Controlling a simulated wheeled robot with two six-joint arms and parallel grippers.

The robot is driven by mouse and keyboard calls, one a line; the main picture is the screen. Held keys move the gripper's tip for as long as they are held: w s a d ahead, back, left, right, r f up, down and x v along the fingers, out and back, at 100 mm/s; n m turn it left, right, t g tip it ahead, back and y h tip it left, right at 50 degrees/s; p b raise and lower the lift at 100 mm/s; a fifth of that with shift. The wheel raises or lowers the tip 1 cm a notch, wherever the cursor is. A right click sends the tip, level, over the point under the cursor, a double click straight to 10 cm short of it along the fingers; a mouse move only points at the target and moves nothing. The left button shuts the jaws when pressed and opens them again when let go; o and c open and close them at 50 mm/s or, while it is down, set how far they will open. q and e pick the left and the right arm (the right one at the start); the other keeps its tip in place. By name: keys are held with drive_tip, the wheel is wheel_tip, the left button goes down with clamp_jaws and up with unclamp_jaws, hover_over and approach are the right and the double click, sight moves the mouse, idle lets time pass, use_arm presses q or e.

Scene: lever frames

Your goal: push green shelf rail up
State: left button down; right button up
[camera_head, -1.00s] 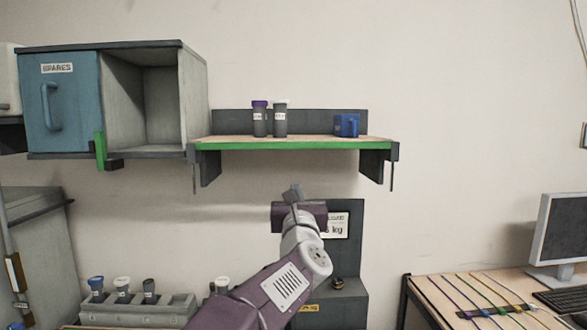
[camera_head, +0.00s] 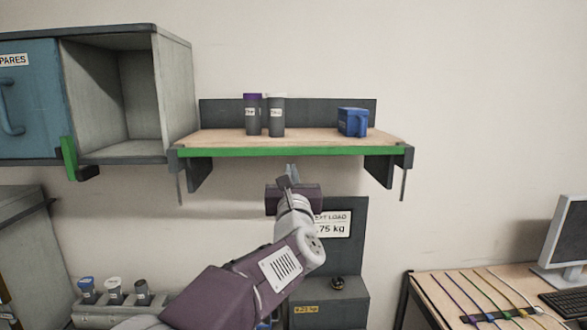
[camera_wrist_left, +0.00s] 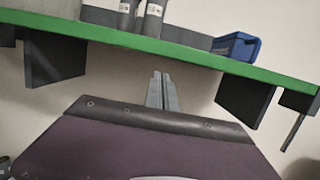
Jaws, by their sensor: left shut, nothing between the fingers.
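The green shelf rail (camera_head: 292,152) runs along the front edge of a wooden wall shelf (camera_head: 225,138). It also crosses the left wrist view (camera_wrist_left: 195,55), slanting down to the right. My left gripper (camera_head: 290,170) is just below the middle of the rail, fingers pointing up, shut and empty. In the left wrist view its fingertips (camera_wrist_left: 160,78) lie below the rail; I cannot tell whether they touch it. My right gripper is not in view.
An open cabinet (camera_head: 178,85) with a blue door is at left. A grey scale (camera_head: 350,290) stands below. A desk with a monitor (camera_head: 565,238) is at right.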

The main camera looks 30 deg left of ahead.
use_arm(q)
drive_tip(key=shift+s+d+r+p, duration=0.25)
drive_tip(key=shift+s+r, duration=0.1)
drive_tip(key=shift+r, duration=0.2)
drive_tip(key=shift+s+d+r+p, duration=0.2)
drive_tip(key=shift+s+d+r, duration=0.1)
drive_tip(key=shift+r, duration=0.2)
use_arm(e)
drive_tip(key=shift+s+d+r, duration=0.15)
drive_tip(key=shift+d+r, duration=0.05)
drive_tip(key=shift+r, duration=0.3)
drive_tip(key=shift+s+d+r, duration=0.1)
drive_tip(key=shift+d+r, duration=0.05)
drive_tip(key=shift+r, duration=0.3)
use_arm(q)
drive_tip(key=shift+a, duration=0.1)
